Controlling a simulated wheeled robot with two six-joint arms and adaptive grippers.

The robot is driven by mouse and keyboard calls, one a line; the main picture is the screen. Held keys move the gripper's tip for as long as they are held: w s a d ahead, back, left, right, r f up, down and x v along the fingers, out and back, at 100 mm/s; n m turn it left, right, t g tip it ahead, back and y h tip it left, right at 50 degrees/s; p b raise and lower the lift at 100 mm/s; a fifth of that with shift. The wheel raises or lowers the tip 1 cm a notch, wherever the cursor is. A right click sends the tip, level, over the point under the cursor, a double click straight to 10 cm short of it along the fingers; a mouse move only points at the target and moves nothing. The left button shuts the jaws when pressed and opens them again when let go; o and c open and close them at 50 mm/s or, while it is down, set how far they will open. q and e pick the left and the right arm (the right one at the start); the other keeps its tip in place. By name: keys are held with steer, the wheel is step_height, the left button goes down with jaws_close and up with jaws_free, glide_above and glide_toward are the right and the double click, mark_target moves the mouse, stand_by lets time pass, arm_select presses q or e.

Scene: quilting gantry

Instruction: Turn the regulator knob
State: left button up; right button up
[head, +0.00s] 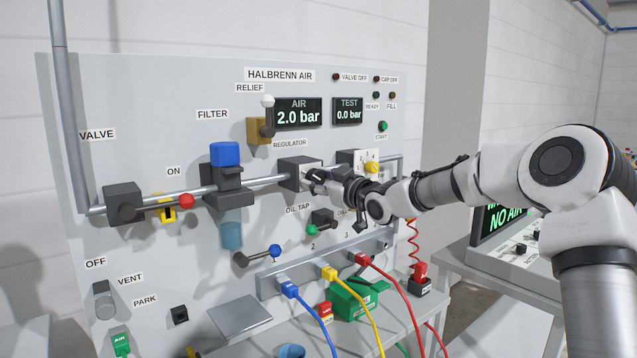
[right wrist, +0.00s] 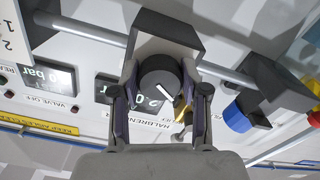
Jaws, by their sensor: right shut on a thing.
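The regulator is a dark grey block (head: 297,172) on the panel, right of the filter, under the REGULATOR label. In the right wrist view its black round knob (right wrist: 160,77) with a white pointer line sits between the two fingers of my right gripper (right wrist: 160,98). The fingers are shut on the knob from both sides. In the head view my right gripper (head: 322,182) reaches in from the right and hides the knob. The AIR display (head: 298,113) reads 2.0 bar and the TEST display (head: 347,111) reads 0.0 bar. My left gripper is not in view.
A filter with a blue top (head: 225,154) stands left of the regulator on the grey pipe. The red-tipped valve lever (head: 186,201) is further left. Blue, yellow and red hoses (head: 398,285) plug in below. A green box (head: 354,299) is on the bench.

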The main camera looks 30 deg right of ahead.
steer(key=shift+f, duration=0.2)
steer(key=o, duration=1.1)
steer(key=shift+o, duration=0.2)
steer(key=s, duration=0.7)
steer(key=shift+s+d, duration=0.15)
steer(key=shift+d, duration=0.1)
